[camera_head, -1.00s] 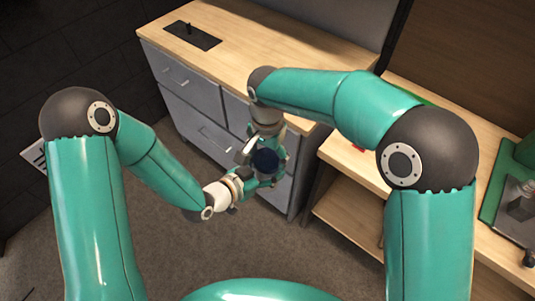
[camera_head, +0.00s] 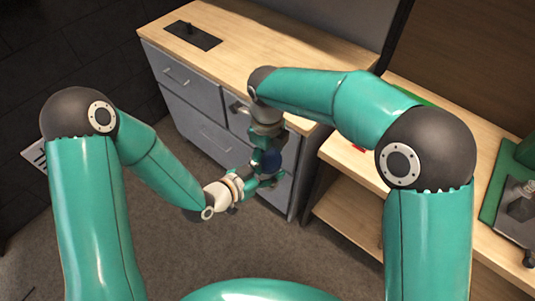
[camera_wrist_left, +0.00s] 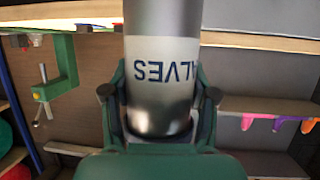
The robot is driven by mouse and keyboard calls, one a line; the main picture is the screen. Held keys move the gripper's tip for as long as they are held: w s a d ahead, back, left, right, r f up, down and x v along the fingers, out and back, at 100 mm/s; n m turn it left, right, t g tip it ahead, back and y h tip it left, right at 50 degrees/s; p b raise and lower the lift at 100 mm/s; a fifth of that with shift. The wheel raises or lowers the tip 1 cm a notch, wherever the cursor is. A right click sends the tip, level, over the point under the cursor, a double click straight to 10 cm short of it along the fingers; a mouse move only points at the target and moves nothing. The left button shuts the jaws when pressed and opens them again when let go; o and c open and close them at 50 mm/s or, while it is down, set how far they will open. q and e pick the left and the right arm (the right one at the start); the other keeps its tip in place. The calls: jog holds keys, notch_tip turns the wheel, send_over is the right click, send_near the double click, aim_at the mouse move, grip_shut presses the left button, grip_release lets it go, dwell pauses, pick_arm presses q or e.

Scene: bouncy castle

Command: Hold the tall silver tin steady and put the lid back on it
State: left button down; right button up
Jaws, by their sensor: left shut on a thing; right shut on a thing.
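The tall silver tin (camera_wrist_left: 163,95) stands between the fingers of my left gripper (camera_wrist_left: 160,98) in the left wrist view, with a pale label band and dark blue lettering. Its upper end is cut off by the picture's top edge. In the head view my left gripper (camera_head: 264,182) reaches in from the left, and the tin is mostly hidden there. My right gripper (camera_head: 267,146) is directly above it, shut. A dark blue round piece, apparently the lid (camera_head: 269,160), shows between the two grippers. Whether it touches the tin cannot be told.
A grey drawer cabinet with a wooden top (camera_head: 250,45) stands just behind the grippers. A wooden shelf unit (camera_head: 345,205) is to the right, with a green object (camera_head: 510,185) on it. Grey carpet (camera_head: 150,240) is free in front.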

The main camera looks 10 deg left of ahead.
jog(key=o, duration=0.7)
jog(key=shift+o, duration=0.2)
jog(key=shift+r, duration=2.3)
jog(key=shift+c, duration=0.3)
